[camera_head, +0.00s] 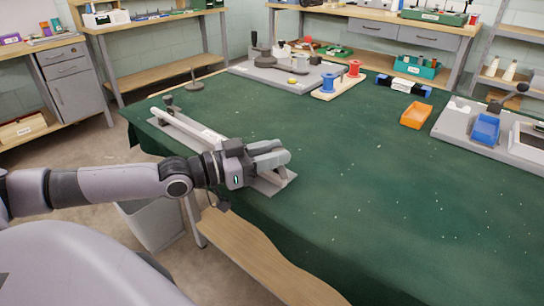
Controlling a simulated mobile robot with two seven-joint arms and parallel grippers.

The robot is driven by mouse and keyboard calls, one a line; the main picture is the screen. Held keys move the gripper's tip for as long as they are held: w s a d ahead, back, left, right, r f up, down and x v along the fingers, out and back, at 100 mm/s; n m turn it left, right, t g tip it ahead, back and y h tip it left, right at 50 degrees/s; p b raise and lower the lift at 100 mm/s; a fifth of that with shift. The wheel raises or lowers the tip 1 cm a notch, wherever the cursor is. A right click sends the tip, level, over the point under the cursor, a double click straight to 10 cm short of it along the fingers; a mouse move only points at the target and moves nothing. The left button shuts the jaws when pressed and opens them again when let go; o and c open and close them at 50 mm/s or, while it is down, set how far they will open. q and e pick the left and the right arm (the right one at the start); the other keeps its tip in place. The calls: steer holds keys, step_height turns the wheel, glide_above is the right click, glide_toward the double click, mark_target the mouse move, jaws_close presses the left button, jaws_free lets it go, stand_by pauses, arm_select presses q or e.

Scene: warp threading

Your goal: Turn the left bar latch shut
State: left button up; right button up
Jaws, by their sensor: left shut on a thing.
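A long grey fixture with a pale bar (173,118) along it lies at the left edge of the green-covered table. A dark knob (168,100) stands at its far end. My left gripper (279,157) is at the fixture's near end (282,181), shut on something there. The gripper hides what it holds, so the latch itself and its angle cannot be made out. My right gripper does not show.
The green table (350,210) is clear in the middle and at the front right. A waste bin (153,222) is below the left edge.

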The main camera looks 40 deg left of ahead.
arm_select(q)
steer(key=o, duration=1.1)
steer(key=shift+c, duration=0.2)
steer(key=shift+s, duration=0.1)
steer(key=shift+p+v, duration=0.65)
steer(key=shift+v, duration=0.4)
steer(key=p+v, duration=0.3)
steer(key=v, duration=0.1)
steer(key=shift+s+a+r+p, duration=0.1)
steer(key=shift+r+p, duration=0.05)
steer(key=shift+p, duration=0.25)
steer(key=shift+s+a, duration=0.15)
steer(key=shift+s, duration=0.15)
